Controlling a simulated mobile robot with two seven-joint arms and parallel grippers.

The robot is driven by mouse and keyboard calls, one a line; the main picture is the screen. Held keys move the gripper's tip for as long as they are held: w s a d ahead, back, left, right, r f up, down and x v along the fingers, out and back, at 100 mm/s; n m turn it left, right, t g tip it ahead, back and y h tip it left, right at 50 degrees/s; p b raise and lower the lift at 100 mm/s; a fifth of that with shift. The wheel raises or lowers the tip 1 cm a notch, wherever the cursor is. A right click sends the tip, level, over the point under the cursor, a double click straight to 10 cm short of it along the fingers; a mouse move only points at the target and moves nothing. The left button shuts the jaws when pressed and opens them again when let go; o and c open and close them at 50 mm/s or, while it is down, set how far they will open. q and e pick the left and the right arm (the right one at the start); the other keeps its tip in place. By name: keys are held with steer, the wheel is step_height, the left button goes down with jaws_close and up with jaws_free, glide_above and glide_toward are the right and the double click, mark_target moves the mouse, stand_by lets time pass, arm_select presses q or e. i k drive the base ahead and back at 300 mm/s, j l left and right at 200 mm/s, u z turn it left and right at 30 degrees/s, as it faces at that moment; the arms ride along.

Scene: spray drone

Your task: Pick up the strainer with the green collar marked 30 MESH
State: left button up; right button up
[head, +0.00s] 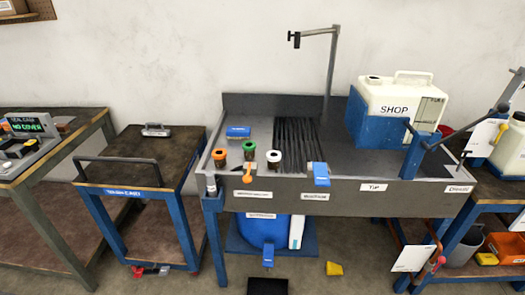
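Three small strainers stand on the left end of the grey sink bench (410,190). The strainer with the green collar (249,148) is at the middle and slightly farther back. The strainer with the orange collar (220,158) is to its left, and the one with the white collar (273,160) is to its right and nearer the front. The green collar looks upright, with a darker body below it. Any 30 MESH marking is too small to read. Neither of my grippers is in view.
An orange tool (247,175) stands just in front of the green-collared strainer. A blue block (238,131) lies behind the strainers, and a blue item (320,174) sits at the front edge. A cart (150,170) stands left.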

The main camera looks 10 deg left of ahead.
mark_target(248, 147)
steer(key=j+z, duration=0.15)
steer(key=z, duration=0.2)
steer(key=j+z, duration=0.15)
steer(key=z, duration=0.25)
steer(key=j+z, duration=0.15)
steer(key=z, duration=0.2)
steer(key=j+z, duration=0.3)
steer(key=j, duration=0.15)
steer(key=k+j+z, duration=0.15)
steer(key=j+z, duration=0.15)
steer(key=k+j+z, duration=0.1)
steer(key=j, duration=0.25)
steer(key=k+j+z, duration=0.1)
steer(key=j, duration=0.2)
steer(key=k+j, duration=0.35)
steer(key=j, duration=0.15)
steer(key=k+j+z, duration=0.1)
steer(key=j, duration=0.25)
steer(key=k+j, duration=0.15)
steer(key=j, duration=0.15)
